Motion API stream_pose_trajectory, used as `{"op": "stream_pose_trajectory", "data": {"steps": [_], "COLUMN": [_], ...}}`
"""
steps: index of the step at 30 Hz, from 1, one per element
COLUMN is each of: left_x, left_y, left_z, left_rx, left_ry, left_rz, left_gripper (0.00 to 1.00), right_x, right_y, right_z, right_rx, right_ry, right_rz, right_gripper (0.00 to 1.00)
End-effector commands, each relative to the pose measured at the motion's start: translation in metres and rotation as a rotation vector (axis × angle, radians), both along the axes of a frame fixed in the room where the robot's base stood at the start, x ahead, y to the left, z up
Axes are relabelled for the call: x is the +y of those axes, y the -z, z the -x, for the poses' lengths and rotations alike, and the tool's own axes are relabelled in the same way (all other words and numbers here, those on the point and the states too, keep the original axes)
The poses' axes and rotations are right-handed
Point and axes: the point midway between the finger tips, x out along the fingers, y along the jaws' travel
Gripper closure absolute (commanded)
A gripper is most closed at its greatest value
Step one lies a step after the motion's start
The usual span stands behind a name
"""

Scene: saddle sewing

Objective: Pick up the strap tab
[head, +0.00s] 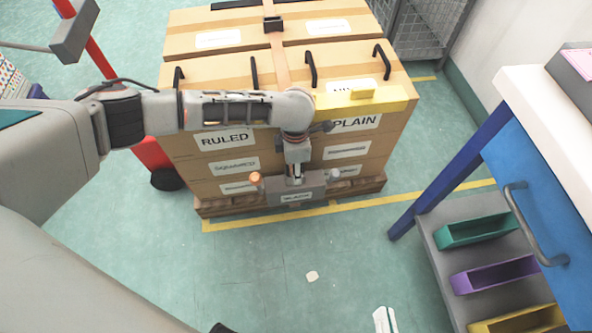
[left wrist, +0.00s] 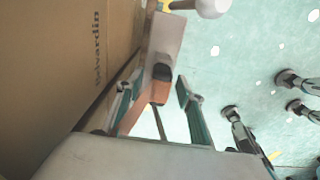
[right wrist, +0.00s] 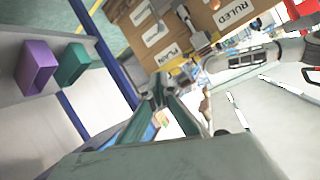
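The strap (head: 279,72) runs over the carton stack to a grey buckle unit (head: 296,196) low on its front, between an orange knob and a pale knob. In the left wrist view, the orange strap tab (left wrist: 137,113) hangs below a dark slot in a pale plate (left wrist: 167,38). My left gripper (head: 295,177) is at the buckle unit. Its fingers (left wrist: 157,92) are apart, one on each side of the tab, with gaps visible. My right gripper (right wrist: 165,88) has its fingertips close together with nothing seen between them, away from the cartons.
The carton stack (head: 225,165) stands on a pallet inside yellow floor lines. A blue-legged workbench (head: 545,185) with teal, purple and yellow bins on its shelf stands at right. A wire cage (head: 420,28) is behind. Floor between stack and bench is clear.

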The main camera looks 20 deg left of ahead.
Motion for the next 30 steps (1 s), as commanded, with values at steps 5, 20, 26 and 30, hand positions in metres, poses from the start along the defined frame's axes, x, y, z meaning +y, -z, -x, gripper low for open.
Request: {"op": "stream_pose_trajectory", "data": {"steps": [5, 20, 26, 30], "left_x": [0.000, 0.000, 0.000, 0.000], "left_y": [-0.003, -0.011, -0.054, -0.097], "left_z": [-0.002, -0.003, -0.007, -0.009], "left_rx": [-0.004, -0.006, -0.019, -0.024], "left_ry": [0.000, 0.000, 0.000, 0.000], "left_rz": [0.001, 0.001, 0.001, 0.002], "left_gripper": [0.83, 1.00, 1.00, 1.00], "right_x": [0.000, -0.002, -0.021, -0.038], "right_y": [-0.002, -0.006, -0.015, -0.018], "right_z": [-0.001, -0.004, -0.013, -0.017], "right_rx": [-0.005, -0.017, -0.062, -0.084], "right_ry": [0.000, -0.003, -0.039, -0.069], "right_rz": [0.000, 0.016, 0.156, 0.274], "right_gripper": [1.00, 1.00, 1.00, 1.00]}}
